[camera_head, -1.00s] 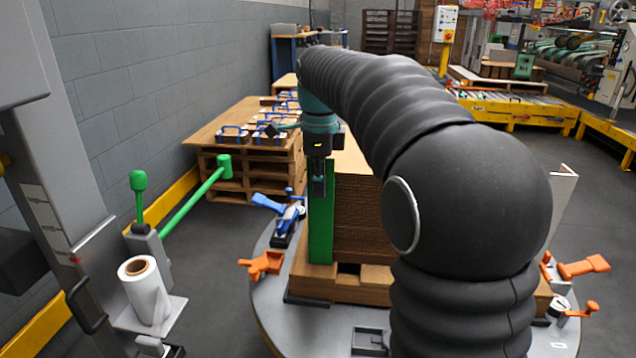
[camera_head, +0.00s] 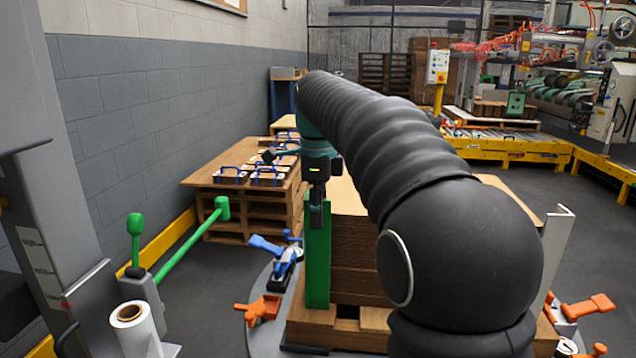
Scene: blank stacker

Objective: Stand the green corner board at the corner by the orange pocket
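The green corner board (camera_head: 317,262) stands upright at the near left corner of a stack of brown cardboard blanks (camera_head: 362,245). Its lower end is at about the pallet's top; exact contact there is too small to tell. My gripper (camera_head: 316,215) points down over the board's upper end. Its dark fingers appear shut on the board, with one finger in front of its face and the far one hidden. An orange clamp-like piece (camera_head: 260,309) is low to the left of the board, apart from it. I cannot tell whether this is the orange pocket.
The stack rests on a wooden pallet (camera_head: 312,330) on a round grey table (camera_head: 262,342). A blue clamp (camera_head: 283,266) is behind left. A pale corner board (camera_head: 556,250) and another orange piece (camera_head: 585,309) are at right. My arm hides much of the stack.

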